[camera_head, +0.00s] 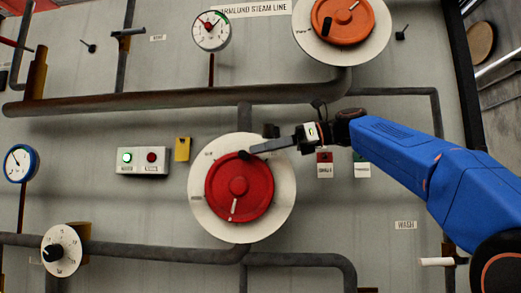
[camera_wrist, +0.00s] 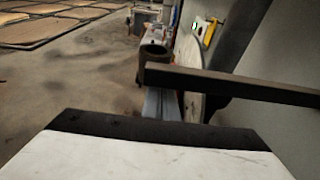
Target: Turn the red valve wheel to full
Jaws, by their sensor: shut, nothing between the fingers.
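The red valve wheel (camera_head: 239,188) is mounted on a round white dial plate (camera_head: 277,215) on the grey wall panel. A white mark on the wheel points down and slightly left of the hub. A dark knob (camera_head: 244,155) is at the top of the wheel's rim. The small labels on the dial are not readable. My gripper (camera_head: 256,149) is shut and empty, and reaches in from the right. Its dark tip is at or very near the knob; I cannot tell whether they touch. In the wrist view a dark finger (camera_wrist: 230,87) crosses the picture.
An orange wheel (camera_head: 345,18) is above right, with pipes (camera_head: 180,100) running across the panel. Gauges (camera_head: 211,30), a small dial (camera_head: 62,250) and a lamp box (camera_head: 143,161) are at left. Hanging tags (camera_head: 325,168) are beneath my wrist.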

